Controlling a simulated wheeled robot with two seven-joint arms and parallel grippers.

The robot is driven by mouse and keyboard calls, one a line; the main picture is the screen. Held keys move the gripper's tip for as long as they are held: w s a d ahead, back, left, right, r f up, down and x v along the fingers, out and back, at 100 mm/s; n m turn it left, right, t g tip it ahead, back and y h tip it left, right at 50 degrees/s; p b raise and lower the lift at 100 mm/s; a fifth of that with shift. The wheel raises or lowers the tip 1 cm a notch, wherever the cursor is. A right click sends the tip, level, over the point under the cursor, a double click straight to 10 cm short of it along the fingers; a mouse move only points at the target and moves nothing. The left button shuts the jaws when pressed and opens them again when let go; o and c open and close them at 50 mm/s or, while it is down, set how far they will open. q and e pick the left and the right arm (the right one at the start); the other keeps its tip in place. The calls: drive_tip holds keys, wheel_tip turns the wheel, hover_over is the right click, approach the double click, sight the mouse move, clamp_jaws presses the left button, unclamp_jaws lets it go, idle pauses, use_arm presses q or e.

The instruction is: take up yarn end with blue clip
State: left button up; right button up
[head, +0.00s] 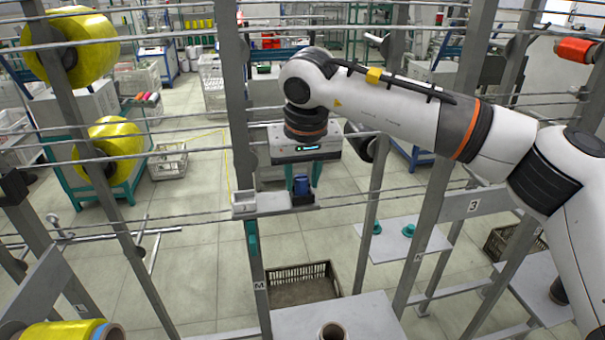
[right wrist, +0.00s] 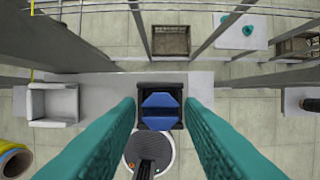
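The blue clip (head: 302,185) sits upright in a small black holder on a grey shelf (head: 275,205) fixed to the rack. In the right wrist view the clip (right wrist: 161,104) shows blue jaws over the black holder (right wrist: 171,90). My right gripper (head: 303,190) points down over the shelf, its teal fingers on either side of the clip. In the right wrist view the fingers (right wrist: 160,112) are open, with a gap on each side of the clip. A thin yellow yarn (head: 227,165) hangs left of the shelf; its end cannot be made out. My left gripper is not in view.
A small white tray-like piece (head: 244,203) stands at the shelf's left end. Grey rack posts and thin horizontal rods surround my right arm. Yellow bobbins (head: 112,138) hang at the left. A dark crate (head: 302,284) is on the floor below.

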drive_tip(key=c, duration=0.6)
drive_tip(key=shift+r, duration=0.1)
wheel_tip(320, 180, up, 4)
drive_tip(key=p, duration=0.3)
drive_tip(key=shift+r, duration=0.25)
drive_tip(key=shift+f, duration=0.1)
